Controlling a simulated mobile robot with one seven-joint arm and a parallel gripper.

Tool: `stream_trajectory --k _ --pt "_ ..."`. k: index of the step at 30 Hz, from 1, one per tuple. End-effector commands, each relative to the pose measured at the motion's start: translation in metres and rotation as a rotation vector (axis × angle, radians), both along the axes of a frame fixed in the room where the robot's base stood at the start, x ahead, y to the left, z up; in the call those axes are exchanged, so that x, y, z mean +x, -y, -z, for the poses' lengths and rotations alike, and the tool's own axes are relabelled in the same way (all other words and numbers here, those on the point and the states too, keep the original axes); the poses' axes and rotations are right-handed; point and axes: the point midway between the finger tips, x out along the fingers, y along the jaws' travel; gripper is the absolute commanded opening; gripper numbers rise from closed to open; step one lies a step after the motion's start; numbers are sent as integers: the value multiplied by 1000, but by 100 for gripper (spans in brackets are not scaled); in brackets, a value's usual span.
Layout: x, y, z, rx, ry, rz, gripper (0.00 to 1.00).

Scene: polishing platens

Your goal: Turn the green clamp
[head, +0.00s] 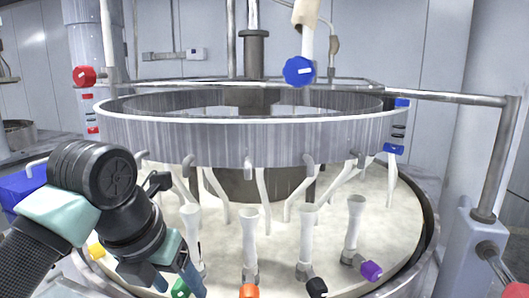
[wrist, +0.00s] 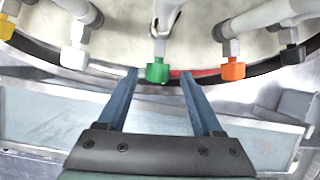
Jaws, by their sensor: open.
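The green clamp (head: 180,288) is a small block at the lower end of a pale pipe, low on the front rim of the round platen basin. In the wrist view the green clamp (wrist: 158,73) is centred between the tips of my two blue fingers. My gripper (wrist: 159,80) is open, with one finger to each side of the clamp and a visible gap on both sides. In the head view my gripper (head: 177,279) reaches down to the clamp and partly hides it. Whether the fingers are level with the clamp in depth is hard to tell.
An orange clamp (wrist: 233,71) and a black clamp (wrist: 292,54) sit to the right, a white one (wrist: 75,58) and a yellow one (wrist: 5,28) to the left. A purple clamp (head: 371,270) is farther right. A large metal ring (head: 250,140) stands above the basin.

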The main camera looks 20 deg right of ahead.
Motion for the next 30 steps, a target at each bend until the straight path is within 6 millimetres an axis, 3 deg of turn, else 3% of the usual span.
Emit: stream_trajectory --k 1,17,30 --pt "-2 -7 -14 1 4 -9 68" --pt "-35 -31 -113 -3 0 -9 68" --pt "-33 49 -150 -316 155 244 68"
